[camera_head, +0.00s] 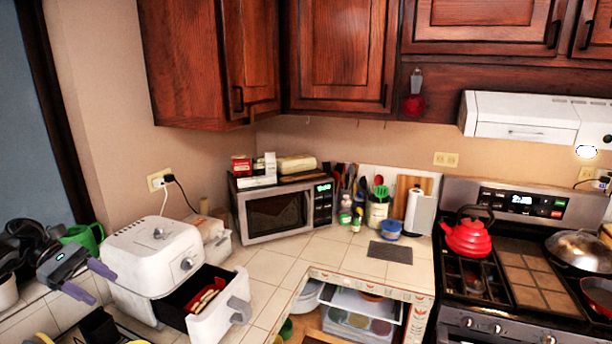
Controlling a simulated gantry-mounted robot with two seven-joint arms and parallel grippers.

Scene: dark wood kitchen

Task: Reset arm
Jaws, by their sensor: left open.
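My left gripper (92,283) is at the lower left, with its arm coming in from the left edge. Its two purple fingers are spread apart with nothing between them. It hangs in front of and left of a white air fryer (155,245). The air fryer's drawer (215,318) is pulled out toward the lower right, and reddish and tan food (204,298) lies in it. The gripper looks apart from the drawer and its grey handle (238,310). My right gripper is not in view.
A microwave (275,213) stands in the counter corner with boxes on top. Utensil holders and a blue tub (388,228) stand right of it. A red kettle (467,238) sits on the stove. Below the counter, an open compartment (360,304) shows containers. Some tiled counter is clear.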

